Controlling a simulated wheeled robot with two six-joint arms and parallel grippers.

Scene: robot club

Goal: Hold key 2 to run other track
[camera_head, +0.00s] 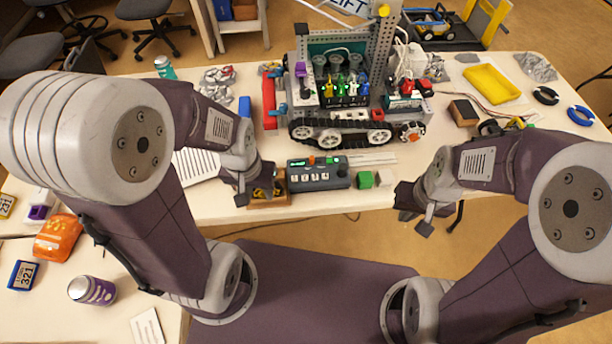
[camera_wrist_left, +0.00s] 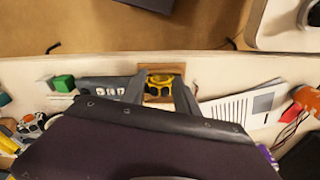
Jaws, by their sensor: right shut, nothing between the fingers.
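A dark grey control box (camera_head: 318,174) with a row of white number keys stands at the table's front edge; the digits are too small to read surely. It also shows in the left wrist view (camera_wrist_left: 104,82). Behind it stands a tracked robot model (camera_head: 340,133) with black treads. My left gripper (camera_head: 256,190) is just left of the box, open, with its fingers apart above a small wooden board (camera_head: 268,204) bearing a yellow and black part (camera_wrist_left: 158,86). It touches no key that I can see. My right gripper (camera_head: 413,208) is shut and empty, right of the box.
A green cube (camera_head: 364,179) and a pale cube (camera_head: 385,179) sit right of the box. A striped sheet (camera_head: 194,165) lies left of my left gripper. A yellow tray (camera_head: 491,83) and tape rings (camera_head: 580,115) are at the right.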

